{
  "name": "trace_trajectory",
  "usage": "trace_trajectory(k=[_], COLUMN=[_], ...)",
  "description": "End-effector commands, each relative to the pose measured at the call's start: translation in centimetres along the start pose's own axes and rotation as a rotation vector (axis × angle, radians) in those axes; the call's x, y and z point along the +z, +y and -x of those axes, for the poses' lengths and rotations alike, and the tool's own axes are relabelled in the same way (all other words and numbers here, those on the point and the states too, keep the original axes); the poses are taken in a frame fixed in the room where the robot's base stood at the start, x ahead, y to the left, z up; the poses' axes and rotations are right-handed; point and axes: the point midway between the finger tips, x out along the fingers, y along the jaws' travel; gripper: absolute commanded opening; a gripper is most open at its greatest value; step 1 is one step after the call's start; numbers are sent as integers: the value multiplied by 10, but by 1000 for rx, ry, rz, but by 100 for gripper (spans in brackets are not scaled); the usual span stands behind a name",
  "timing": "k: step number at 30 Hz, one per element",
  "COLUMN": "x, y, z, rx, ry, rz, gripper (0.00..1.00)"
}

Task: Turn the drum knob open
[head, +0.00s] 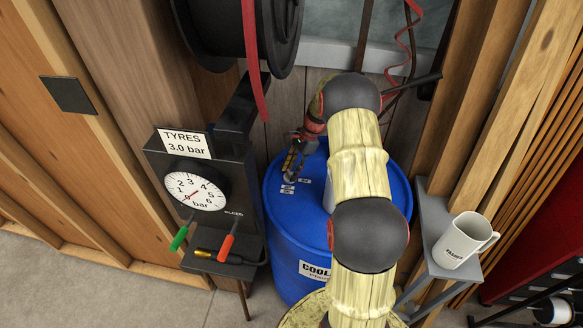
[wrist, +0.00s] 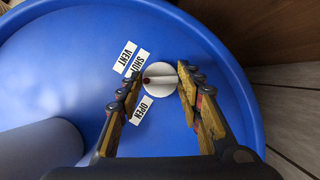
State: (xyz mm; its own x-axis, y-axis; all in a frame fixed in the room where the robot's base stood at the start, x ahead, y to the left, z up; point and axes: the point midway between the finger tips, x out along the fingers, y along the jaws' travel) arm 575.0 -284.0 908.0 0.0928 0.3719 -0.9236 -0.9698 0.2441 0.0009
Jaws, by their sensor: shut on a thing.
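The blue drum (head: 285,235) stands upright below my arm, and its top fills most of the wrist view (wrist: 60,85). A round white knob (wrist: 160,70) with a raised ridge and a red dot sits on the drum top. The red dot is on the knob's left side, near the SHUT label (wrist: 134,66). The OPEN label (wrist: 145,110) lies below the knob, and the VENT label (wrist: 125,56) lies beside SHUT. In the head view my gripper (head: 293,172) largely hides the knob.
A gauge stand (head: 230,170) with a tyre dial is left of the drum. A black hose reel (head: 235,35) hangs above. A grey shelf (head: 430,225) with a white mug (head: 463,242) is close on the right. Wooden studs flank both sides.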

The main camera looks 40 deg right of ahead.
Motion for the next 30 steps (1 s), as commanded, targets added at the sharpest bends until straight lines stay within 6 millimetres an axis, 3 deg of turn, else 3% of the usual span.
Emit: trace_trajectory(k=[18,30], x=[2,3], y=[-5,-6], z=[0,0], rx=[224,334], ry=[1,2], rz=[542,809], gripper=[11,11])
